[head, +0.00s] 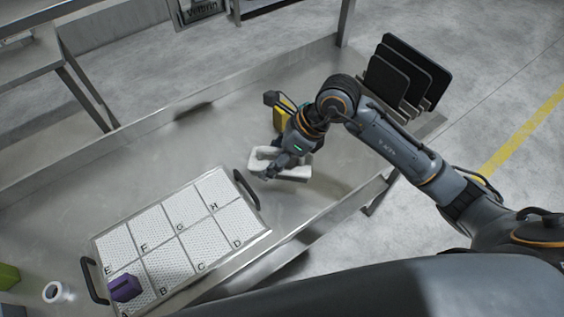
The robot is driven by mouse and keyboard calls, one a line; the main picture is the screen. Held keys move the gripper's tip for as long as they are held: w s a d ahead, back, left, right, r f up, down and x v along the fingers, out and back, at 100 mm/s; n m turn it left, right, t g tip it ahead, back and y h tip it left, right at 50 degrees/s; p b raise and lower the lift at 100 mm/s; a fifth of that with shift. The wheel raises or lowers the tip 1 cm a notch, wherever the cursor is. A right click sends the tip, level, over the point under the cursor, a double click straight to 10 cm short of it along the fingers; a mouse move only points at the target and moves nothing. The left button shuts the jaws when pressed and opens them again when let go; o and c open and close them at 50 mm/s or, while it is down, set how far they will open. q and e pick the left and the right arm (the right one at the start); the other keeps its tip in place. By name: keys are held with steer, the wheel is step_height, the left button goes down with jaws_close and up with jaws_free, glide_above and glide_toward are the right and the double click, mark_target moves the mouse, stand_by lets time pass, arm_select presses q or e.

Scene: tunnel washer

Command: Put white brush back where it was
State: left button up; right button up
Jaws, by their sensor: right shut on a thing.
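The white brush (263,156) is at my right gripper, near the middle of the head view. It is a pale, elongated piece with a raised rim or loop, partly hidden by the gripper. My right gripper (275,166) reaches down from the right, shut on the brush. Whether the brush touches the metal table beneath cannot be told. A tray (172,227) with white perforated cells lettered A to H lies on the table to the lower left. A purple brush (125,288) sits on its near-left corner. My left gripper is not in view.
A yellow item (282,117) stands just behind my right gripper. Dark upright boards (402,72) stand in a rack at the upper right. A white round item (53,292) and a green block (8,277) lie at lower left. The steel table (150,160) is clear behind the tray.

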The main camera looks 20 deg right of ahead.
steer(key=f, duration=0.1)
steer(key=w+d+f, duration=0.2)
steer(key=f, duration=0.1)
steer(key=shift+d+f+p, duration=0.1)
steer(key=shift+d+p, duration=0.15)
steer(key=shift+p, duration=0.05)
step_height(320, 180, down, 3)
steer(key=shift+w+d+r+p, duration=0.1)
steer(key=shift+w+d+p, duration=0.05)
steer(key=shift+p, duration=0.5)
steer(key=shift+f, duration=0.45)
steer(key=o, duration=1.2)
steer(key=shift+b+v, duration=0.95)
steer(key=shift+v, duration=5.1)
